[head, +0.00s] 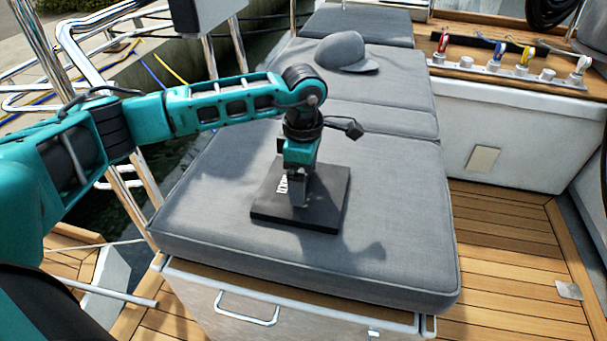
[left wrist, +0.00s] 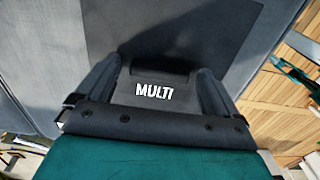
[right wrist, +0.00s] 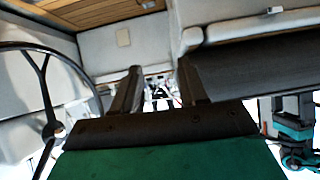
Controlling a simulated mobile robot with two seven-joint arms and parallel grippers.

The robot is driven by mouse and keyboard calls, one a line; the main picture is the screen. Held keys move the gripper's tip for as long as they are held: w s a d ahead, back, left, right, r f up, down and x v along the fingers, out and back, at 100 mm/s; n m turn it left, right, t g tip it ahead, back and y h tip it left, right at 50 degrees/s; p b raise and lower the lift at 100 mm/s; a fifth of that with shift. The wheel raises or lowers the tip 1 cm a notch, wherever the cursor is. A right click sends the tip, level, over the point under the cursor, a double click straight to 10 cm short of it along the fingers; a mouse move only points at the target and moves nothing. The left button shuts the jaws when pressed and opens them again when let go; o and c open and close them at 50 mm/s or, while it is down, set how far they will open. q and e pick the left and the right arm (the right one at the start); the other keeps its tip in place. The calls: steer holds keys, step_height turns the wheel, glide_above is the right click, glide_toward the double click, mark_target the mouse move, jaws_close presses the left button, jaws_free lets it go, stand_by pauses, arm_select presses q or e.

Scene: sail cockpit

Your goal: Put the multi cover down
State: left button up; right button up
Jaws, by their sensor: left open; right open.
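The multi cover (head: 325,205) is a flat black square lying on the grey seat cushion, with white lettering at its left part. In the left wrist view its raised part with the white word MULTI (left wrist: 155,104) lies between my fingers. My left gripper (head: 298,196) is over the middle of the cover, pointing down and open, and hides part of it. The left wrist view shows its two fingers (left wrist: 160,75) apart, one on each side of the raised part; whether they touch it I cannot tell. My right gripper (right wrist: 160,80) is open and empty, away from the cover.
A grey cap (head: 343,52) lies farther back on the cushions (head: 210,200). Colored rope clutches (head: 524,58) stand on the ledge at the back right. Metal rails (head: 85,60) run along the left. A steering wheel (right wrist: 47,80) is left of my right gripper.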

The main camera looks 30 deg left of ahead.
arm_select(q)
steer(key=shift+r, duration=0.25)
step_height(320, 180, up, 12)
steer(key=p, duration=0.2)
steer(key=shift+f, duration=0.15)
stand_by(0.4)
